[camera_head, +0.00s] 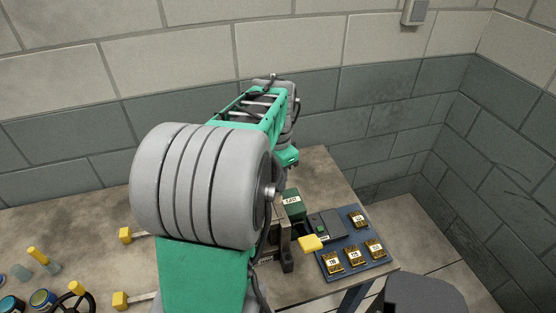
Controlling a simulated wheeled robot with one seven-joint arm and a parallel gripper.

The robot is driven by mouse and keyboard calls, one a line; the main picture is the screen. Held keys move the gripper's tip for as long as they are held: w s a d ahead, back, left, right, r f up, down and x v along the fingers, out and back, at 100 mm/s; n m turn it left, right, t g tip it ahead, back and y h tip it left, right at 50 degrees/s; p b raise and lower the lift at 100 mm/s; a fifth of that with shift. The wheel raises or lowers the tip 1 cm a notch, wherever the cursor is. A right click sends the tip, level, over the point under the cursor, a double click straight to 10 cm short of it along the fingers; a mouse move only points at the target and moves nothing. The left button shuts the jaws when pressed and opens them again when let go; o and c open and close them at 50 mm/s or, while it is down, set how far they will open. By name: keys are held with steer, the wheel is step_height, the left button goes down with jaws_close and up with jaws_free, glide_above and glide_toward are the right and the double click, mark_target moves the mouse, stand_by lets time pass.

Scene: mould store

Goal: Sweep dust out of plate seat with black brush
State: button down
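I cannot make out the black brush. A grey-brown metal block (273,240) stands on the bench, largely hidden behind my arm; I cannot tell whether it holds the plate seat, and no dust can be made out. A dark upright part (288,262) is at its right front edge. A yellow knob or handle (311,243) sticks out to its right. My green and grey arm fills the middle of the view and reaches over the bench. My gripper is not visible, so its state and anything in it are hidden.
A green labelled box (293,204) stands behind. Yellow-ended rods (126,235) and small jars (42,299) are at left. Block walls close the back.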

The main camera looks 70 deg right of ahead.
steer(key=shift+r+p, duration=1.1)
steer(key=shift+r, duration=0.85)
